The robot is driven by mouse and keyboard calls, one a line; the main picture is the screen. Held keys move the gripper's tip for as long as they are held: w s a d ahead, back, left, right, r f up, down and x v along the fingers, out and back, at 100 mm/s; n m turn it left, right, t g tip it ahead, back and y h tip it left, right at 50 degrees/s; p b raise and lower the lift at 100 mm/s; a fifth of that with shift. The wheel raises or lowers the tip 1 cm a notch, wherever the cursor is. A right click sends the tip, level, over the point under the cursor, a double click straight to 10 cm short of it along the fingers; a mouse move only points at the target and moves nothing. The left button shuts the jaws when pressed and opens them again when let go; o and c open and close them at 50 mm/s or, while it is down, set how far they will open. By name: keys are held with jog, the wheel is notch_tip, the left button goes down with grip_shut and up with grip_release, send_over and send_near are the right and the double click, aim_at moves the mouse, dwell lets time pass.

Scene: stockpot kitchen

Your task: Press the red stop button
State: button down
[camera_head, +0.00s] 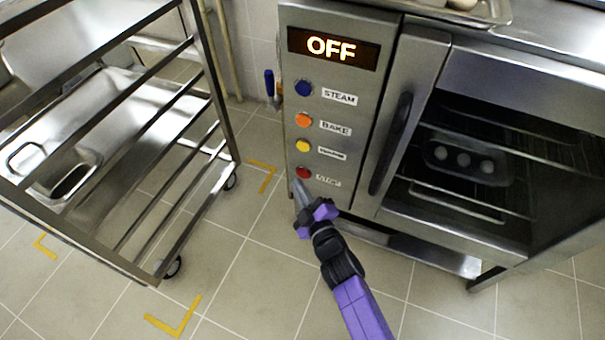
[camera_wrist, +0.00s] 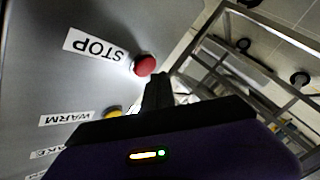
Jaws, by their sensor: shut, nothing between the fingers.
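The red stop button (camera_head: 303,173) is the lowest in a column of coloured buttons on the oven's control panel (camera_head: 332,212), beside a STOP label. In the wrist view the red button (camera_wrist: 144,65) shows just beyond my fingertips, with its STOP label (camera_wrist: 95,46) to the left. My gripper (camera_head: 297,184) is shut and empty, its tip at or just below the red button. I cannot tell whether the tip touches it. The display (camera_head: 332,48) above the buttons reads OFF.
Yellow (camera_head: 302,146), orange (camera_head: 303,120) and blue (camera_head: 304,88) buttons sit above the red one. The oven door (camera_head: 400,115) with its dark handle is to the right. A metal rack trolley (camera_head: 222,120) stands left, with open tiled floor between.

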jog(key=s, duration=0.1)
jog(key=s+a+b, duration=0.1)
jog(key=s, duration=0.1)
jog(key=s+b, duration=0.1)
jog(key=shift+s+a, duration=0.35)
dwell(0.9)
